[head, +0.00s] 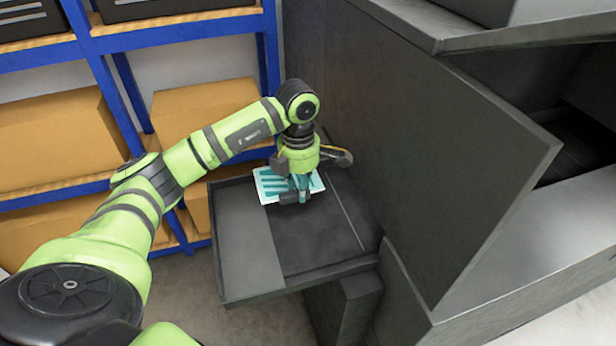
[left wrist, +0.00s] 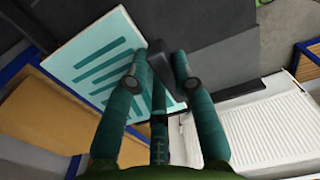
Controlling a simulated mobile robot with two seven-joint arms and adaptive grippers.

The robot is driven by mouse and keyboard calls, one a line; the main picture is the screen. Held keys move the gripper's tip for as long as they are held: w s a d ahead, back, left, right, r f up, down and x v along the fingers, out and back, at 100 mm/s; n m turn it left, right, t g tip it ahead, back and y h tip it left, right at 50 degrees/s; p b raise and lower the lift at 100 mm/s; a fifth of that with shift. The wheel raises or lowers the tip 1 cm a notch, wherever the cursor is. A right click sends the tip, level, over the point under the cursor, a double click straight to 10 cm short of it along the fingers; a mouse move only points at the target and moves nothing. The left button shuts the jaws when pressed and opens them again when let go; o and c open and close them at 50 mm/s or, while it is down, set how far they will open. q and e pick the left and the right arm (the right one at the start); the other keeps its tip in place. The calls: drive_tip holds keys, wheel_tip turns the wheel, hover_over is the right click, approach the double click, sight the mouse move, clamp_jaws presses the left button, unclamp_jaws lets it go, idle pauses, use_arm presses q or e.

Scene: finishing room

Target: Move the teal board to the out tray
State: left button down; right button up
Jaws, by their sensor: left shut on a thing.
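In the left wrist view the board (left wrist: 98,62) lies at upper left, and the dark block sits between the fingertips (left wrist: 162,72). The fingers hide part of the board. I cannot tell whether the board touches the tray or whether this is the out tray. My right gripper is not in view.
A large dark grey cabinet with an open door panel (head: 450,170) stands close on the right of the tray. A blue shelf rack (head: 110,85) with cardboard boxes (head: 55,140) is behind and left. The tray's front half is bare. A white ribbed panel (left wrist: 260,130) shows in the wrist view.

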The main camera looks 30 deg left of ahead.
use_arm(q)
drive_tip(key=f+b, duration=0.1)
drive_tip(key=s+f, duration=0.1)
drive_tip(key=f, duration=0.1)
drive_tip(key=shift+s+b, duration=0.15)
drive_tip(key=shift+b, duration=0.25)
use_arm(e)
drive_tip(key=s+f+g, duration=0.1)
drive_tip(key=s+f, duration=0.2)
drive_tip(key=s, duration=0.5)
use_arm(q)
drive_tip(key=shift+w+f+b, duration=0.15)
drive_tip(key=shift+f+b, duration=0.15)
drive_tip(key=shift+f, duration=0.3)
drive_tip(key=shift+w+f+b, duration=0.15)
drive_tip(key=shift+f+b, duration=0.15)
drive_tip(key=shift+f, duration=0.25)
drive_tip(key=shift+f+b, duration=0.6)
drive_tip(key=shift+f, duration=0.7)
drive_tip(key=shift+f+b, duration=0.3)
drive_tip(key=shift+b, duration=0.05)
drive_tip(key=shift+f, duration=0.3)
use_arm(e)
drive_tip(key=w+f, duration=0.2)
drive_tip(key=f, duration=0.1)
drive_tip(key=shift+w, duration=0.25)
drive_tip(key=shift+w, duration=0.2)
